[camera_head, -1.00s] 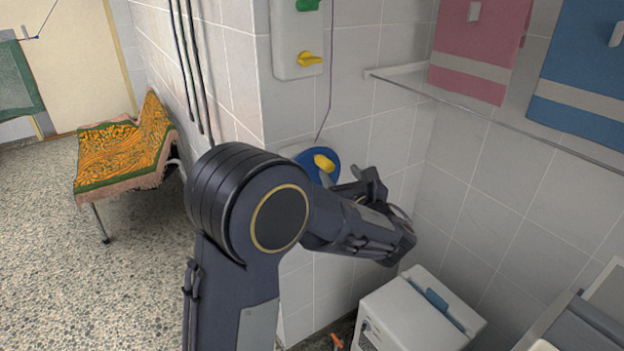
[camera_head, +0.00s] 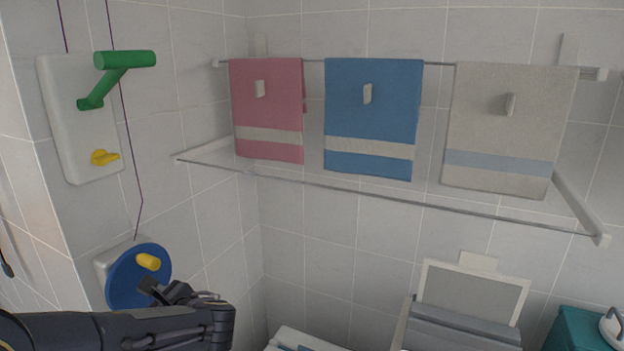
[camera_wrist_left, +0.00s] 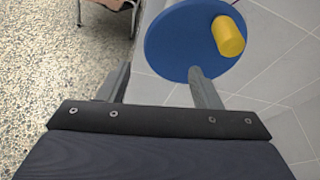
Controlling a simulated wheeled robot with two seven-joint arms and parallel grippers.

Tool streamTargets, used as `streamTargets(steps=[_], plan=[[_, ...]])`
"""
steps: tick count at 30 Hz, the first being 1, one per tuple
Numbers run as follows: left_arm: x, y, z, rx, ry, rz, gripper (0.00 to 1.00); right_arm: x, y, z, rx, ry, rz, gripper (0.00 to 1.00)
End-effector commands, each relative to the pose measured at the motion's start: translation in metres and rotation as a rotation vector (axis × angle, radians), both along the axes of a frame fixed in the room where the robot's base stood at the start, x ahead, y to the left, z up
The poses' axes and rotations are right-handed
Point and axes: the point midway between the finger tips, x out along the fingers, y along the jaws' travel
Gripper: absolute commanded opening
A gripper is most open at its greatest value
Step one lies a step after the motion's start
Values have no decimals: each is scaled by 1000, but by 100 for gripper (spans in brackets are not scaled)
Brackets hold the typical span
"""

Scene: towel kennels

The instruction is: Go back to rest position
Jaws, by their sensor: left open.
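My left arm comes in at the lower left of the head view. Its gripper (camera_head: 170,291) is in front of the lower edge of a blue disc (camera_head: 125,283) with a yellow knob (camera_head: 149,261). In the left wrist view, the two fingers (camera_wrist_left: 160,86) stand apart with nothing held between them. The blue disc (camera_wrist_left: 180,48) and its yellow knob (camera_wrist_left: 228,36) appear just beyond the right finger there. I cannot tell whether that finger touches the disc. My right gripper is not in view.
A wall panel (camera_head: 75,135) has a green crank (camera_head: 115,75) and a yellow lever (camera_head: 104,158). Pink (camera_head: 267,105), blue (camera_head: 372,115) and beige (camera_head: 508,125) towels hang above a rail (camera_head: 400,203). A grey device (camera_head: 455,330) and teal box (camera_head: 580,330) stand below.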

Motion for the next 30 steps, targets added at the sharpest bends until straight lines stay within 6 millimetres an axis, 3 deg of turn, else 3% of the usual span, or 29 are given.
streamTargets(steps=[1,2,5,9,12,15,19,24,30], plan=[[-32,17,-12,-177,-38,107,58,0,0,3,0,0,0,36],[-52,21,-22,-293,-65,176,58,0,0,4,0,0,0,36],[-113,16,-51,-666,-171,416,58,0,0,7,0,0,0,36],[-180,-24,-69,-1140,-350,763,58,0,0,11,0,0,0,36],[-211,-63,-68,-1436,-484,1005,58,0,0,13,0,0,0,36],[-229,-97,-59,-1671,-598,1214,58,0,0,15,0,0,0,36],[-238,-126,-48,-1870,-695,1400,58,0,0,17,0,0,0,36],[-241,-140,-41,-1967,-739,1499,58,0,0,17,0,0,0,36],[-241,-140,-41,-1970,-737,1502,58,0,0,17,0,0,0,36]])
